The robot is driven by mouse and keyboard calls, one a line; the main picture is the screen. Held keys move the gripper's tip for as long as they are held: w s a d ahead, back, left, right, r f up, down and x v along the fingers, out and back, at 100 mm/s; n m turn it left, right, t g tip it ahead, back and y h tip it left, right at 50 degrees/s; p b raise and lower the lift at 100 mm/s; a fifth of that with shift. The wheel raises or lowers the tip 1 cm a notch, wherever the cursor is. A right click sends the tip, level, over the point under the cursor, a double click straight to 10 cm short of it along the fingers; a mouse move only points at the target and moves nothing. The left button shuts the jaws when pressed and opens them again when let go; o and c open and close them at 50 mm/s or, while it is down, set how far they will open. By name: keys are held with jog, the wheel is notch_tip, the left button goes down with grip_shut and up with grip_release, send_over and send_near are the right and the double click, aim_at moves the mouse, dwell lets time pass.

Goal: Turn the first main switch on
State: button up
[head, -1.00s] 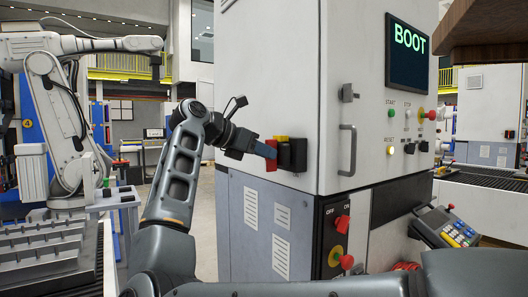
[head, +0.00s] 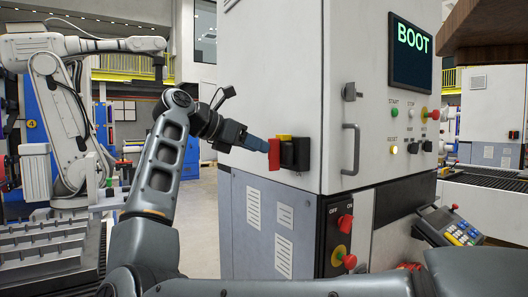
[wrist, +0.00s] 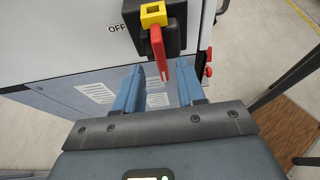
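The main switch on the cabinet's left face has a black housing (head: 302,153), a yellow part (head: 284,137) and a red handle (head: 274,155). In the wrist view the red handle (wrist: 158,52) hangs down from the yellow part (wrist: 153,15), beside the word OFF. My gripper (wrist: 160,72) is open, with one blue finger on each side of the handle's lower end. I cannot tell whether either finger touches it. In the head view my gripper (head: 265,147) is at the handle's left.
The cabinet (head: 270,80) has a BOOT screen (head: 411,52), a door handle (head: 350,150) and a lower black panel with an upper red knob (head: 345,222) and another below. A keypad (head: 450,228) stands at right. A white robot arm (head: 60,100) stands at left.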

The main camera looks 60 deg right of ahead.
jog(key=shift+v, duration=1.9)
jog(key=shift+f, duration=0.1)
